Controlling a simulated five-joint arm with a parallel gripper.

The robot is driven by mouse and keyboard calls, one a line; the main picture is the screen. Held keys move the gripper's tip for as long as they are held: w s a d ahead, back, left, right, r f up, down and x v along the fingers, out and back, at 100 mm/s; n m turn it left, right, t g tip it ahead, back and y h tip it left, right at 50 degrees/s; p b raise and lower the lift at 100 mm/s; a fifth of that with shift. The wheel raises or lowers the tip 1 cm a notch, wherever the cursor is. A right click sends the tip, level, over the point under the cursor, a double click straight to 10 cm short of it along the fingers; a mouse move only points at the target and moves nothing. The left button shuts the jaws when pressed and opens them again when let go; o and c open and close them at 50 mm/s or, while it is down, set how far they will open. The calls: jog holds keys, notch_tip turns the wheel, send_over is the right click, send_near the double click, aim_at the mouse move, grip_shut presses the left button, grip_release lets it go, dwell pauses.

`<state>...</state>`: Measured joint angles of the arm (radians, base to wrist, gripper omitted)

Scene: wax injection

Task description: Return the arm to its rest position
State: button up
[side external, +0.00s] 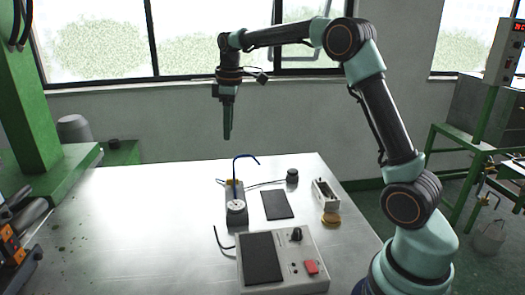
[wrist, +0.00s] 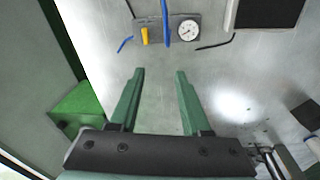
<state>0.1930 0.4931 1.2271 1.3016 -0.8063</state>
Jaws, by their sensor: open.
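My gripper (side external: 228,136) hangs from my raised arm, pointing straight down, well above the far part of the metal table (side external: 120,220). In the wrist view, my gripper (wrist: 158,72) shows two green fingers spread apart with nothing between them. Below it in the side view stands a small grey device with a round gauge (side external: 236,207) and a blue tube (side external: 246,157). The same gauge device (wrist: 188,30) shows at the top of the wrist view, with the blue tube (wrist: 166,20) and a yellow part (wrist: 145,36). My gripper touches nothing.
A control box (side external: 283,262) with a dark pad, a knob and a red switch sits at the table's front. A dark flat pad (side external: 277,205), a small metal block (side external: 324,194) and a black knob (side external: 292,176) lie behind it. The table's left side is clear.

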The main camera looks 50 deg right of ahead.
jog(key=s+a+r+m+t, duration=0.1)
jog(key=s+a+r+m, duration=0.15)
jog(key=s, duration=0.35)
jog(key=s+a+r+m+t, duration=0.1)
jog(key=s+a+r, duration=0.1)
jog(key=s+a, duration=0.3)
jog(key=s+a+f+m+t, duration=0.2)
jog(key=s+f+m, duration=0.1)
jog(key=s, duration=0.7)
jog(key=shift+s+a+f, duration=0.15)
jog(key=shift+s+f, duration=0.2)
jog(key=shift+f, duration=0.25)
